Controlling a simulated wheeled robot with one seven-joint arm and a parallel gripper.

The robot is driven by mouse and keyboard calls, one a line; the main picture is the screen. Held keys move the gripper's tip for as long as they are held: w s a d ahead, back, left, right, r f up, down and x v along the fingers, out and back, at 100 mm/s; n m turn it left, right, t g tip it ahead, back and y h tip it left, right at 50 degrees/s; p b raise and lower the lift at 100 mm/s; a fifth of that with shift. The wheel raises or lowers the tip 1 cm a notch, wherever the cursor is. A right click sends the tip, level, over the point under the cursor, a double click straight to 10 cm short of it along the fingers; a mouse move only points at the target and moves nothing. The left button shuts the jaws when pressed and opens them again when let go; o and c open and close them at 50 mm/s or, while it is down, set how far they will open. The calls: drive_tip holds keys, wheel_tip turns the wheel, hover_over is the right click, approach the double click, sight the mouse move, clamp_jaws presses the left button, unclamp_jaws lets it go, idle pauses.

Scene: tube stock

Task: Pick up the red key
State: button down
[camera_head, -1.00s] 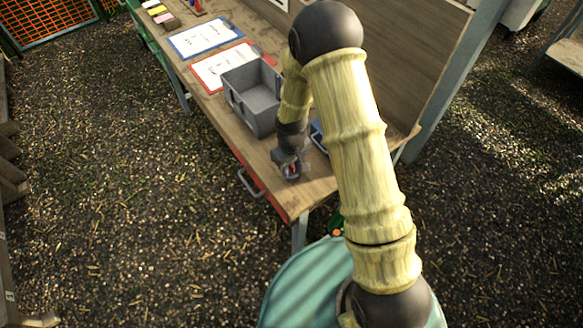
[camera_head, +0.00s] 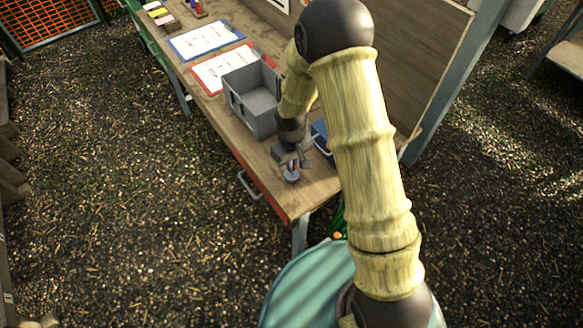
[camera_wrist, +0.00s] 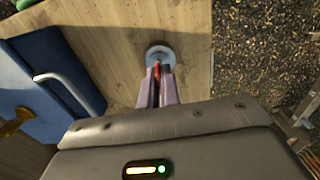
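The red key (camera_wrist: 157,71) shows as a thin red strip between the two pale purple fingers of my gripper (camera_wrist: 157,76) in the wrist view. The fingers are close together on it, and most of the key is hidden by them. A small round grey dish (camera_wrist: 160,51) lies on the wooden table just beyond the fingertips. In the head view my gripper (camera_head: 291,163) is just above this dish (camera_head: 291,176), near the table's front corner.
A blue box (camera_wrist: 40,75) with a metal handle stands left of my gripper in the wrist view. An empty grey bin (camera_head: 252,97) stands behind the gripper on the table (camera_head: 235,132). Red and blue clipboards (camera_head: 222,67) lie farther back.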

wheel_tip(320, 180, up, 8)
drive_tip(key=shift+f+b, duration=0.2)
drive_tip(key=shift+b, duration=0.4)
drive_tip(key=shift+f, duration=0.1)
drive_tip(key=shift+w+f+b, duration=0.15)
drive_tip(key=shift+f+b, duration=2.05)
drive_tip(key=shift+f, duration=1.2)
drive_tip(key=shift+f, duration=0.15)
drive_tip(key=shift+f+b, duration=0.45)
drive_tip(key=shift+f, duration=0.25)
drive_tip(key=shift+f, duration=0.15)
drive_tip(key=shift+f+b, duration=0.3)
drive_tip(key=shift+f, duration=0.15)
